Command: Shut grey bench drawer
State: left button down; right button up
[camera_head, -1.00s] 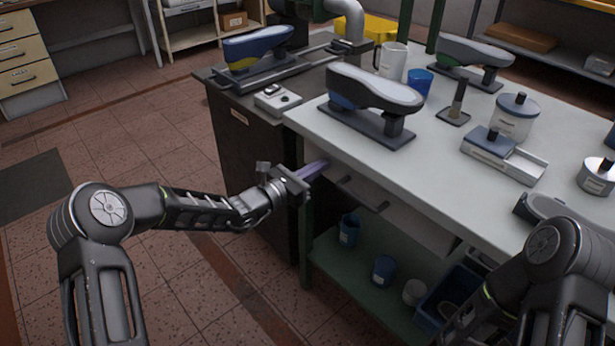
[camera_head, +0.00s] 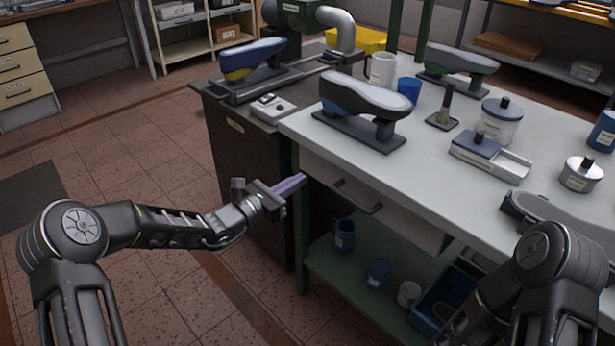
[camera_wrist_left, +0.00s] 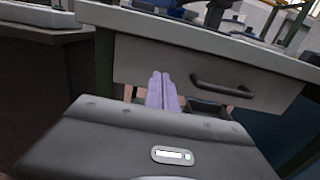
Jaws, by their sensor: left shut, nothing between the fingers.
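The grey bench drawer (camera_head: 325,180) is under the left part of the pale worktop, with a dark bar handle (camera_head: 357,197) on its front. In the left wrist view the drawer front (camera_wrist_left: 150,62) and its handle (camera_wrist_left: 222,86) face me. I cannot tell how far the drawer stands out from the bench. My left gripper (camera_head: 300,181) is shut and empty, its purple fingers beside the bench's left front leg, left of the handle. The fingers (camera_wrist_left: 163,80) also show in the left wrist view, over the lower left of the drawer front. My right gripper is out of view.
Shoe lasts on stands, a white mug (camera_head: 380,69) and jars stand on the worktop (camera_head: 430,150). The green lower shelf (camera_head: 335,262) holds blue cups and a blue bin. A dark cabinet (camera_head: 245,170) stands left of the bench. The floor in front is clear.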

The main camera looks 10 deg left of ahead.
pick_arm(q)
jog(key=v, duration=0.7)
jog(key=shift+a+f, duration=0.3)
jog(key=shift+s, duration=0.1)
jog(key=s+d+f+m+g+y+p, duration=0.25)
jog(key=s+f+m+g, duration=0.35)
jog(key=s+f, duration=0.45)
jog(key=s+d+f+m+g+y+p, duration=0.1)
jog(key=s+f+m+g+y, duration=0.35)
jog(key=s+f, duration=0.6)
jog(key=s+d+m+g+p, duration=0.1)
jog(key=s+d+m+p, duration=0.1)
jog(key=s+m+p, duration=0.2)
jog(key=s+d+r+m+g+p, duration=0.1)
jog(key=s+d+m+p, duration=0.2)
jog(key=s+m, duration=0.8)
jog(key=shift+r+m+p, duration=0.15)
jog(key=shift+m+p, duration=0.2)
jog(key=shift+p, duration=0.3)
